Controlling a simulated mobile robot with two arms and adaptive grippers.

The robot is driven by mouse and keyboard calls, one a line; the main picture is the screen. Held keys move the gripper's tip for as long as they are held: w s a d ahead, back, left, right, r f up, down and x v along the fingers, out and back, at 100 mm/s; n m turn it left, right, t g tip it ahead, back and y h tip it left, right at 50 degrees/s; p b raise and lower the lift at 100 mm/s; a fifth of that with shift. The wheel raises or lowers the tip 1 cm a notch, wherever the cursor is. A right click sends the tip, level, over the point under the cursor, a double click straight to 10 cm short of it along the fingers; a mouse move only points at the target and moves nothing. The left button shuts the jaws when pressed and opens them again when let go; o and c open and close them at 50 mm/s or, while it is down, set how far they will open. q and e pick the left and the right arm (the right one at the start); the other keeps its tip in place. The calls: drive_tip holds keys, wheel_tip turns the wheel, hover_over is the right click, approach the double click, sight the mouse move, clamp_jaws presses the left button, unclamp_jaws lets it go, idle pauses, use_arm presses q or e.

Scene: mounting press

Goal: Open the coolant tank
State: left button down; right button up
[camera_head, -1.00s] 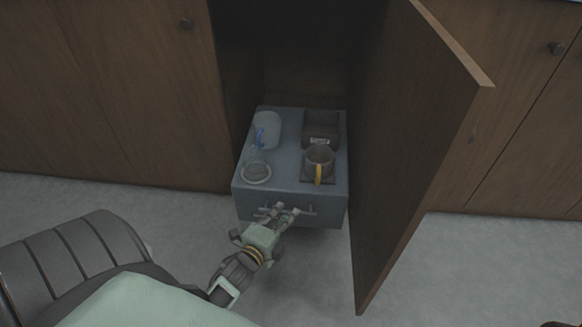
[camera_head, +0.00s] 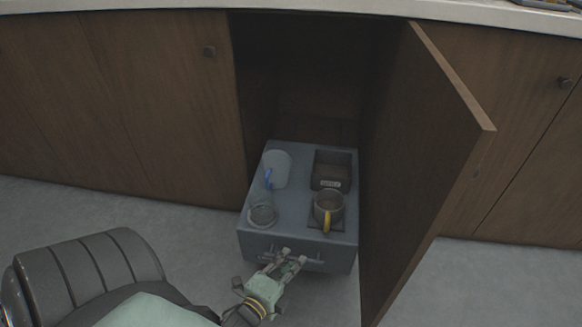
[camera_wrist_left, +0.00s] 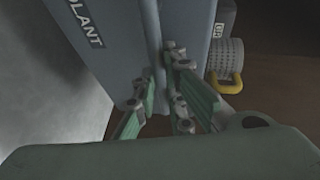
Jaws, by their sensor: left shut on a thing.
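The coolant tank (camera_head: 294,216) is a blue-grey box jutting out of the open cabinet, with a bar handle (camera_head: 317,261) across its front. In the left wrist view its front (camera_wrist_left: 115,62) fills the upper middle, with the letters "OLANT" on it. My left gripper (camera_head: 284,257) is shut on the handle, its fingers at the bar. It also shows in the left wrist view (camera_wrist_left: 160,66), fingers against the tank front. The fingers hide part of the bar. My right gripper is in neither view.
On the tank stand a whitish jug (camera_head: 278,170) with a blue handle, a round strainer-like piece (camera_head: 262,215), a dark labelled box (camera_head: 332,170) and a grey mug (camera_head: 327,206) with a yellow handle. The open cabinet door (camera_head: 425,150) stands close at right.

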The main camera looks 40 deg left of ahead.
use_arm(q)
drive_tip(key=c, duration=1.8)
unclamp_jaws()
drive_tip(key=v, duration=0.7)
drive_tip(key=shift+s, duration=0.25)
